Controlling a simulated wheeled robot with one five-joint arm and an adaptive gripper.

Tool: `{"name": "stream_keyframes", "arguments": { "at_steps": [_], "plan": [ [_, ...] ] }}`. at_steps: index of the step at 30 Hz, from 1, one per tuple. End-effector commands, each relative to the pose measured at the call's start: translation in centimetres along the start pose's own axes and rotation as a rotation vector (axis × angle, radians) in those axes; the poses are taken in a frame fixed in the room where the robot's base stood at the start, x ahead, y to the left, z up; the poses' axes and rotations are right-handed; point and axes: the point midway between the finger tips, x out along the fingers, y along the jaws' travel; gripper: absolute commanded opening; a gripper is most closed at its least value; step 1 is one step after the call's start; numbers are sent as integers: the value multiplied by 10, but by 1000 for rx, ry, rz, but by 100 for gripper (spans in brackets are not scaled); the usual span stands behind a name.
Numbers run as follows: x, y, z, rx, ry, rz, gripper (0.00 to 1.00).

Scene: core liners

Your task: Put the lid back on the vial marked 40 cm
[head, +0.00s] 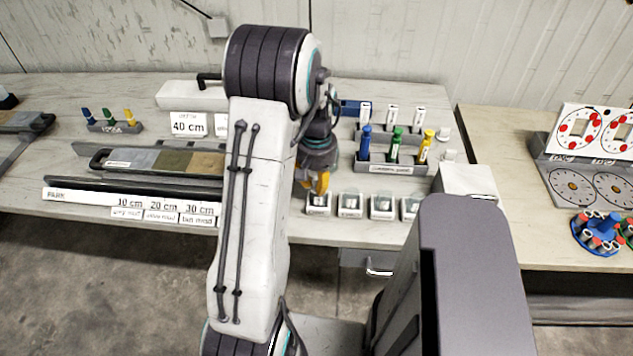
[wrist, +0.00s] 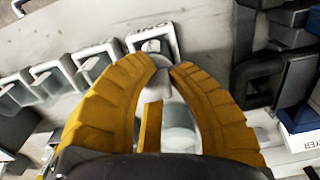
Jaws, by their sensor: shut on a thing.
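My gripper (wrist: 168,66) has its yellow fingers closed around a small pale grey piece, seemingly the lid (wrist: 178,112), mostly hidden by the fingers. In the head view my gripper (head: 322,184) is low over the left end of a row of small clear vials in white holders. The leftmost vial (head: 318,204) is just below the fingertips. In the wrist view this end vial (wrist: 154,46) lies at the fingertips; I cannot tell whether the held piece touches it. The vials' labels are too small to read. A large 40 cm sign (head: 188,124) stands at the back left.
Other vials (head: 349,206) stand close on the right. Behind them is a grey rack (head: 393,168) with blue, green and yellow tubes. A white box (head: 467,180) is to the right. Dark trays (head: 160,160) with 10, 20 and 30 cm signs lie left.

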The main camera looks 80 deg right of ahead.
Motion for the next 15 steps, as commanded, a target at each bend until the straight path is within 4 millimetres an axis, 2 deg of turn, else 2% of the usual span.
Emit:
{"name": "stream_keyframes", "arguments": {
  "at_steps": [1,10,15],
  "plan": [
    [0,0,0,0,0,0,19],
    [0,0,0,0,0,0,46],
    [0,0,0,0,0,0,46]
  ]
}}
